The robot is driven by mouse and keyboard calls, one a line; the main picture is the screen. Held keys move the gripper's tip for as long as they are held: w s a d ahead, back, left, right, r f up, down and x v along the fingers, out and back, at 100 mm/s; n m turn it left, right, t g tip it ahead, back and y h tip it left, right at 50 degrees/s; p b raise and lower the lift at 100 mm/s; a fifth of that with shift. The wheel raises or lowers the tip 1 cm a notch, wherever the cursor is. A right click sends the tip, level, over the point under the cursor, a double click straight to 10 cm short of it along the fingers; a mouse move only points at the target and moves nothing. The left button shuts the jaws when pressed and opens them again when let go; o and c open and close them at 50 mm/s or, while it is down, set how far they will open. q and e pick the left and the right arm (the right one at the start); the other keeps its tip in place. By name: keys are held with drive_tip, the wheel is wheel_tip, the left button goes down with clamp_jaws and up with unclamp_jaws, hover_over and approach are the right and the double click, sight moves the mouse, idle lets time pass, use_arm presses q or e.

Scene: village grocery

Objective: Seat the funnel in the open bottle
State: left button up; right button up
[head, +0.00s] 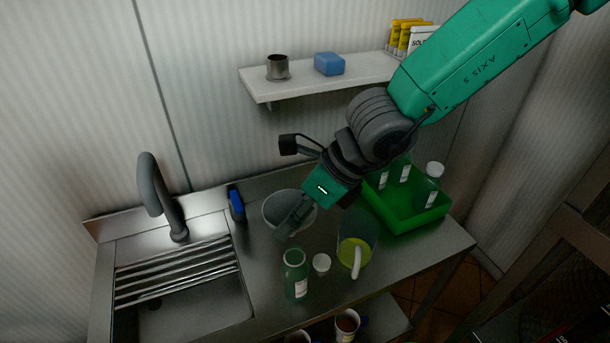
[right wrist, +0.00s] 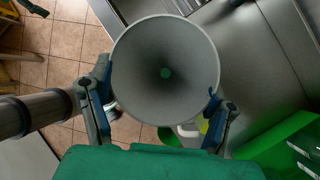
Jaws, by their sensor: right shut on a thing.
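A pale grey funnel (head: 271,211) is held wide end up behind the open green bottle (head: 296,281) in the head view. My right gripper (head: 291,220) is shut on the funnel; in the right wrist view its fingers (right wrist: 158,100) grip opposite sides of the cone (right wrist: 165,40). A small green spot shows through the funnel's hole; I cannot tell what it is. The bottle (right wrist: 169,137) shows partly below the funnel's rim there. It stands upright on the counter, apart from the funnel. The spout is mostly hidden. My left gripper is not in view.
A white cap (head: 321,263) and a jug of yellow-green liquid (head: 372,232) stand right of the bottle. A green crate (head: 412,224) holds several bottles. Left are a blue-topped item (head: 237,205), tap (head: 152,185) and sink (head: 195,312). A shelf (head: 300,85) hangs above.

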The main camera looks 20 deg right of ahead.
drive_tip(key=shift+s+d+f, duration=0.1)
drive_tip(key=shift+s+f, duration=0.05)
drive_tip(key=shift+f, duration=0.1)
drive_tip(key=shift+d+f+b, duration=0.3)
drive_tip(key=shift+f+b, duration=0.35)
drive_tip(key=shift+b, duration=0.2)
drive_tip(key=f+b, duration=0.3)
drive_tip(key=shift+a+f+b, duration=0.15)
drive_tip(key=shift+a+b, duration=0.15)
drive_tip(key=shift+d+f+b, duration=0.2)
drive_tip(key=shift+f+b, duration=0.9)
drive_tip(key=shift+f, duration=0.15)
drive_tip(key=o, duration=1.5)
drive_tip(key=shift+a, duration=0.1)
drive_tip(key=shift+r, duration=0.1)
